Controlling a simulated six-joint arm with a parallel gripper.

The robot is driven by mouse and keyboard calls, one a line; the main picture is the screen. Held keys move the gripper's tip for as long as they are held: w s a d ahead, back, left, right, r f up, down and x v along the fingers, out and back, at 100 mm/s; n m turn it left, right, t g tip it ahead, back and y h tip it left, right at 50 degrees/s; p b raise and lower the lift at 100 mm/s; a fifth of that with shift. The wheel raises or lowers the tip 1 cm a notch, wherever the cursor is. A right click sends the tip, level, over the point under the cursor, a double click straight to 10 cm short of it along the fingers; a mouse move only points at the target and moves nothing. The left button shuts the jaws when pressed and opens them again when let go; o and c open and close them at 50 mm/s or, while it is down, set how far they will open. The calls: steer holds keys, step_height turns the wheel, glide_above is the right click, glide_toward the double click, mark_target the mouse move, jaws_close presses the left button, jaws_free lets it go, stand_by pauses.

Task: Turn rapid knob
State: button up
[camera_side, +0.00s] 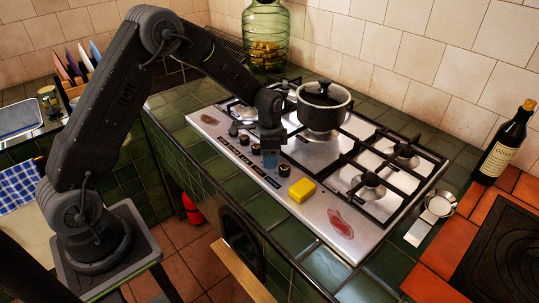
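A steel gas hob (310,205) is set in the green tiled counter. A row of small dark knobs runs along its front strip; a near knob (284,170) and a farther knob (244,140) show clearly. Any labels are too small to read, so I cannot tell which is the rapid knob. My gripper (270,158) points down over the middle of the knob row. It hides part of the strip, and I cannot tell if it touches or holds a knob. Its finger opening is too small to make out.
A lidded pot (323,107) stands on the hob close behind my gripper. A yellow sponge (302,190) and a red stain (341,224) lie on the front strip. A dark bottle (505,145) stands at the right, a glass jar (265,35) at the back.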

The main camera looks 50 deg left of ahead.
steer(key=shift+o, duration=0.3)
steer(key=shift+r, duration=0.1)
step_height(320, 180, up, 14)
steer(key=shift+f, duration=0.2)
stand_by(0.5)
steer(key=s+d+r+n+t, duration=0.1)
steer(key=s+d+r+n, duration=0.1)
steer(key=s+r, duration=0.45)
steer(key=s+d+r+n+t, duration=0.2)
steer(key=s+n, duration=0.1)
steer(key=s, duration=0.7)
steer(key=s+d+r+n+t, duration=0.2)
steer(key=s, duration=0.8)
steer(key=shift+d+n+t, duration=0.3)
steer(key=shift+d+n, duration=0.1)
